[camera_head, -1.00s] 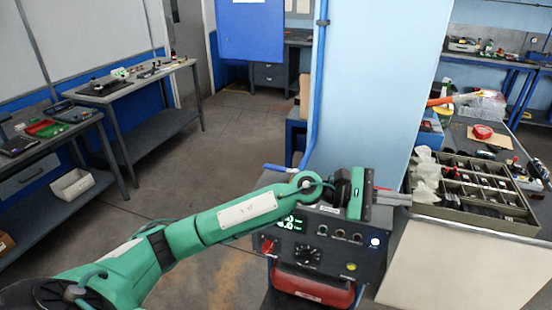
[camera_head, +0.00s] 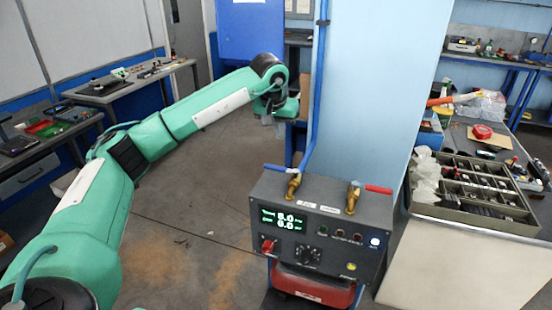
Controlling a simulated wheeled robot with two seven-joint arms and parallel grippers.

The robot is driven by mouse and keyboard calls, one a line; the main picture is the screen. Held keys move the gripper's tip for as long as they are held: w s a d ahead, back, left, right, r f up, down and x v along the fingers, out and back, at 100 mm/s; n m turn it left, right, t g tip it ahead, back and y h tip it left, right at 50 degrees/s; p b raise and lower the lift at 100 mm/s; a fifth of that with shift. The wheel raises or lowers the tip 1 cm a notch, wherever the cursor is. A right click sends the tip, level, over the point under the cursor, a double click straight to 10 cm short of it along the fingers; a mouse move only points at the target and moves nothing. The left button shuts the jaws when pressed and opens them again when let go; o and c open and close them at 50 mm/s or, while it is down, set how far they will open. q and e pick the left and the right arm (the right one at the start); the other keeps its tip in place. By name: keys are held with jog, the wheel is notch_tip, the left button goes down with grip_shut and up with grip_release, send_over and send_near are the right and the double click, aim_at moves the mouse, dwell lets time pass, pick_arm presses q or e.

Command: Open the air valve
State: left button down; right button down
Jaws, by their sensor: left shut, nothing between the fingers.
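A dark control box (camera_head: 322,225) stands right of centre. On its top left is a brass valve (camera_head: 293,184) with a blue lever (camera_head: 276,168) pointing left; a blue pipe (camera_head: 314,110) comes down to it. On its top right is a second brass valve (camera_head: 352,198) with a red lever (camera_head: 379,189) pointing right. Labels by the valves are too small to read. My left gripper (camera_head: 272,119) is shut and empty, above and left of the box, apart from both valves. My right gripper is out of view.
The box front has a green display (camera_head: 282,219), a red switch (camera_head: 268,246) and a black knob (camera_head: 308,256). A blue pillar (camera_head: 385,90) rises behind it. A divided parts tray (camera_head: 470,224) sits on the right bench. The floor left of the box is open.

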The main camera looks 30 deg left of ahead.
aim_at(281, 170)
pick_arm(q)
jog(key=shift+a+r, duration=0.2)
jog(key=shift+a, duration=0.3)
jog(key=p+x, duration=0.3)
jog(key=x, duration=0.6)
jog(key=shift+f, duration=0.3)
jog(key=shift+s+f+p, duration=0.1)
jog(key=shift+s+p, duration=0.25)
jog(key=shift+p, duration=0.2)
jog(key=shift+s+d+p, duration=0.2)
jog(key=shift+s+p, duration=0.25)
jog(key=shift+s, duration=0.55)
jog(key=shift+s+d, duration=0.2)
jog(key=shift+s, duration=0.45)
jog(key=shift+f, duration=0.15)
